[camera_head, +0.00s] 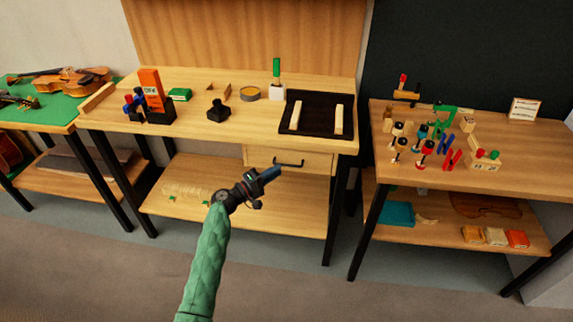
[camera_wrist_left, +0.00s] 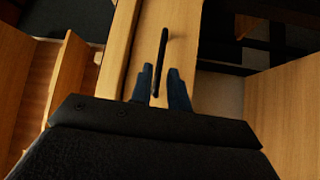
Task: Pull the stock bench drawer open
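The stock bench drawer (camera_head: 316,161) is a pale wood front under the right part of the middle bench's top. It looks shut or nearly so. Its black bar handle (camera_head: 289,163) stands out from the front. My left gripper (camera_head: 270,174) is just in front of and below the handle. In the left wrist view, the handle (camera_wrist_left: 162,55) runs between the two blue fingertips of the left gripper (camera_wrist_left: 160,84). The fingers are apart, with visible gaps beside the bar, so they do not clamp it. My right gripper is in neither view.
The bench top (camera_head: 243,123) carries a black mat (camera_head: 317,130) with two wooden strips, and several tools. The lower shelf (camera_head: 280,215) is under the drawer. A second bench (camera_head: 540,150) stands to the right. The floor in front is clear.

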